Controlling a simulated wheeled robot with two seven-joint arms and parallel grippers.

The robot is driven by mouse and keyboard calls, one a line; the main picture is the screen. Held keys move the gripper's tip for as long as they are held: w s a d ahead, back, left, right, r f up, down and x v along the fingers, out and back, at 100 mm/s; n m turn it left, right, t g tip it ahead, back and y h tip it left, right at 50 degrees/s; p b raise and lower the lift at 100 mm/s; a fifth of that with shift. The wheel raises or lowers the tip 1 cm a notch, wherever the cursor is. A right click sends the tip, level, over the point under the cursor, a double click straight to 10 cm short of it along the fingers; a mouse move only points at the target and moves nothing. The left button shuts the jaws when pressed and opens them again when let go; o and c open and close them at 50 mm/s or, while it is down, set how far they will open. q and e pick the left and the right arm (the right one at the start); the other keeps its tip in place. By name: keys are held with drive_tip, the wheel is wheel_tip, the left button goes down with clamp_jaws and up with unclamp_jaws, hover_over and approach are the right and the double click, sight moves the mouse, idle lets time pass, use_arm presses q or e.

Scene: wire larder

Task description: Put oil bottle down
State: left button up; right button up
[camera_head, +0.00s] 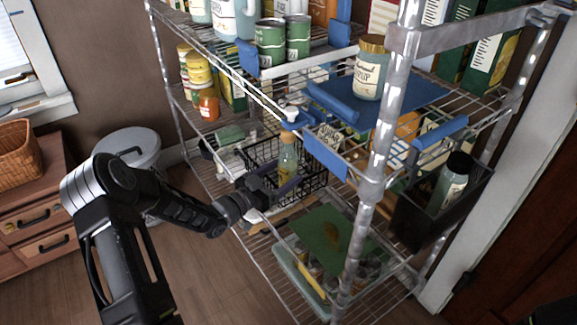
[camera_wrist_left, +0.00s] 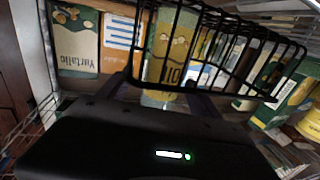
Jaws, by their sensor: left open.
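The oil bottle (camera_head: 288,160), slim and yellow-green with a pale cap, stands upright at a black wire basket (camera_head: 259,151) on the middle shelf level of the wire rack. My left gripper (camera_head: 279,186) is at the bottle's lower part, its jaws open. In the left wrist view the bottle (camera_wrist_left: 164,62) shows its yellow label between the two fingers (camera_wrist_left: 165,102), with basket wires (camera_wrist_left: 232,38) close beside it. Whether the fingers touch the bottle cannot be told. The bottle's base is hidden.
A rack post (camera_head: 378,130) stands right of the basket. A blue shelf-edge tag (camera_head: 325,155) hangs near the bottle. A clear tub (camera_head: 300,270) sits on the lower shelf. Open floor lies left of the rack.

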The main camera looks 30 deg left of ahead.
use_arm(q)
drive_tip(key=v, duration=0.9)
drive_tip(key=shift+r+p, duration=0.15)
drive_tip(key=shift+p, duration=0.3)
